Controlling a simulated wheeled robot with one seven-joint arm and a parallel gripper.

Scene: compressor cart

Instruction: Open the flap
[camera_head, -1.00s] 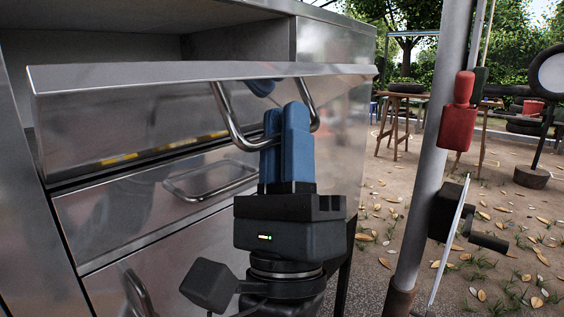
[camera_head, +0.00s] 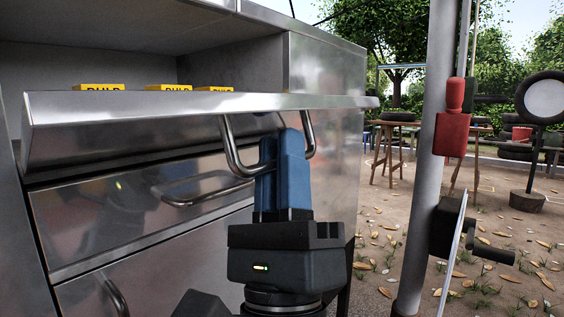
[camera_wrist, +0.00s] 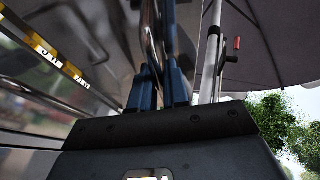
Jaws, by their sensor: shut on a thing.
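The flap (camera_head: 120,125) is a shiny metal panel across the upper bay of the steel cart. Its top edge leans outward, with an open gap behind it. A bent metal bar handle (camera_head: 232,150) is fixed to its front. My gripper (camera_head: 279,150) has blue fingers shut on this handle, near its right end. In the wrist view the fingers (camera_wrist: 160,85) stand on either side of the handle bar (camera_wrist: 153,45). The fingers hide part of the handle. The flap's hinge is not clearly visible.
Yellow labelled boxes (camera_head: 168,87) show behind the flap's edge. A drawer with its own handle (camera_head: 200,190) lies below. A grey post (camera_head: 425,150) with a red object (camera_head: 452,130) stands at right. A wooden table (camera_head: 400,130) is farther back; leafy ground lies between.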

